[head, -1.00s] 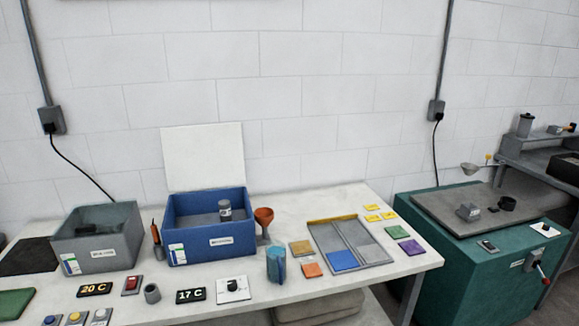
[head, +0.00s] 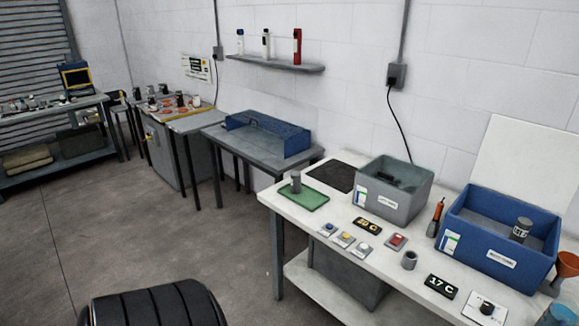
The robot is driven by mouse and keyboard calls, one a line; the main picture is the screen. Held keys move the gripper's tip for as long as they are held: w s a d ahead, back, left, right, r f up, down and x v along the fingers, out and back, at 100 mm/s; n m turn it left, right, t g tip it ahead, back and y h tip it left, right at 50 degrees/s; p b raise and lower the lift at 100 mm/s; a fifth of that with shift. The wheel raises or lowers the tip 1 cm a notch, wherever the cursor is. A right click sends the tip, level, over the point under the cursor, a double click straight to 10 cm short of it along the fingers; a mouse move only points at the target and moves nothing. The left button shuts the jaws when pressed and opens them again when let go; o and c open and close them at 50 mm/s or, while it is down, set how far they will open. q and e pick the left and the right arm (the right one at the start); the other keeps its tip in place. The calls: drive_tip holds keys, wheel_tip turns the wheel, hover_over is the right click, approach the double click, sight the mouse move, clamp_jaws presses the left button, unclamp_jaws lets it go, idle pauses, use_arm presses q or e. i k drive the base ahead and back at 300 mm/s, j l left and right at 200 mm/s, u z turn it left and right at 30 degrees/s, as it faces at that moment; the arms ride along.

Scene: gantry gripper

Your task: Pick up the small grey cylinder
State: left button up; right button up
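A small grey cylinder (head: 296,182) stands upright at the left end of the white table, at the far edge of a green tray (head: 311,199). A second short grey cylinder (head: 409,260), with a dark opening on top, stands near the table's front, right of the red button box. A grey jar (head: 521,229) with a label stands inside the blue bin (head: 467,232). Neither of my grippers shows in the head view.
A grey bin (head: 378,206) and a dark mat (head: 332,176) lie behind the tray. Button boxes (head: 344,239) and displays (head: 442,286) line the table (head: 272,199) front. A blue-walled bench (head: 225,137) stands left. A black ribbed object (head: 155,303) is at bottom left; floor between is clear.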

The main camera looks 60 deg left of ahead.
sight(295, 176)
drive_tip(key=u, duration=1.75)
drive_tip(key=z, duration=0.2)
drive_tip(key=i+j+z, duration=0.25)
drive_tip(key=z, duration=0.2)
drive_tip(key=i+j+z, duration=0.2)
drive_tip(key=j+z, duration=0.3)
drive_tip(key=i+j+z, duration=0.15)
drive_tip(key=j+z, duration=0.3)
